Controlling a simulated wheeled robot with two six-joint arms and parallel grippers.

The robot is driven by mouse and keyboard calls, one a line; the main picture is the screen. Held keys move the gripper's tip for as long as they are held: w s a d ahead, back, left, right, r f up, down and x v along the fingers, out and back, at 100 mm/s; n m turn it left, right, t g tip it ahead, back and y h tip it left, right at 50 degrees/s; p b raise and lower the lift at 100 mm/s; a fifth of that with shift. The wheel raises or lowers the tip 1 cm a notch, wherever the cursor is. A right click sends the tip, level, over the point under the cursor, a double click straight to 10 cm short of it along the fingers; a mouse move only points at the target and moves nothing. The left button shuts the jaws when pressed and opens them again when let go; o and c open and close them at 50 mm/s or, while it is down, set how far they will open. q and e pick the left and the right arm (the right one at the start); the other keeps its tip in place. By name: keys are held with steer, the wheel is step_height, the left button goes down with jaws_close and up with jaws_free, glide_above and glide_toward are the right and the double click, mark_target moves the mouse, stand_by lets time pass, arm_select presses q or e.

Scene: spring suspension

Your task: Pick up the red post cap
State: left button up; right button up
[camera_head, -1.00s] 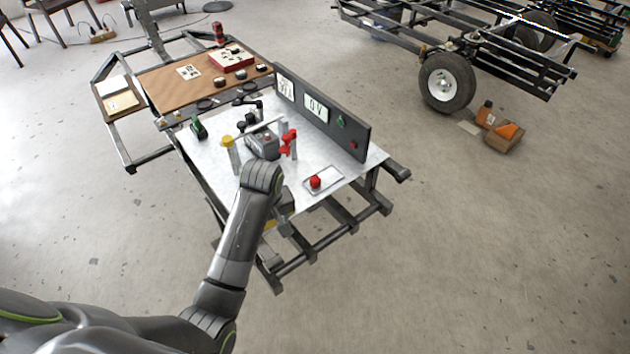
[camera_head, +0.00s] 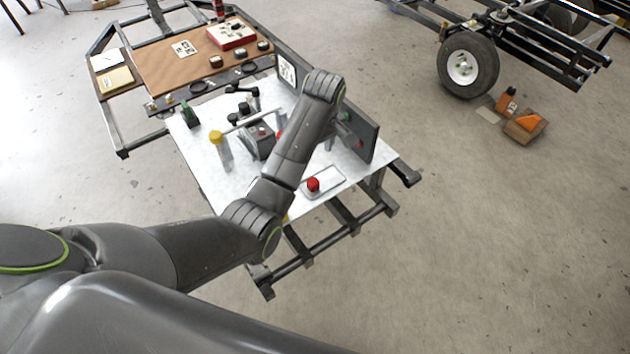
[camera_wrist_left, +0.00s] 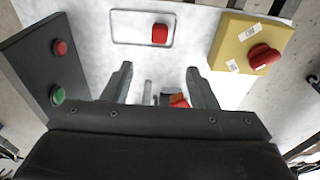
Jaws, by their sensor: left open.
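A red cap (camera_head: 313,185) sits on a shallow pale tray (camera_head: 330,183) near the front right of the white bench top. The red cap also shows at the top middle of the left wrist view (camera_wrist_left: 160,33), in the outlined tray (camera_wrist_left: 117,28). My left gripper (camera_wrist_left: 160,80) is open, its two fingers apart, with the cap beyond their tips and not between them. In the head view my left arm crosses over the bench and hides most of the gripper. My right gripper is not in view.
A dark upright panel (camera_wrist_left: 52,65) with red and green buttons stands along one side. A yellow box (camera_wrist_left: 228,42) with a red knob stands opposite. A post with a yellow cap (camera_head: 216,137) and a grey device (camera_head: 258,142) stand on the bench.

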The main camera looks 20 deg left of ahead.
arm_select(q)
glide_toward(313, 181)
steer(key=shift+s+a+f, duration=0.1)
steer(key=shift+s+f, duration=0.05)
steer(key=shift+f, duration=0.3)
steer(key=shift+a+f, duration=0.15)
steer(key=shift+f, duration=1.35)
steer(key=shift+w+a+f+b, duration=0.1)
steer(key=shift+w+f+b, duration=0.1)
steer(key=shift+f, duration=1)
steer(key=shift+w+a+f+b, duration=0.1)
steer(key=shift+w+f+b, duration=0.1)
steer(key=shift+f, duration=1)
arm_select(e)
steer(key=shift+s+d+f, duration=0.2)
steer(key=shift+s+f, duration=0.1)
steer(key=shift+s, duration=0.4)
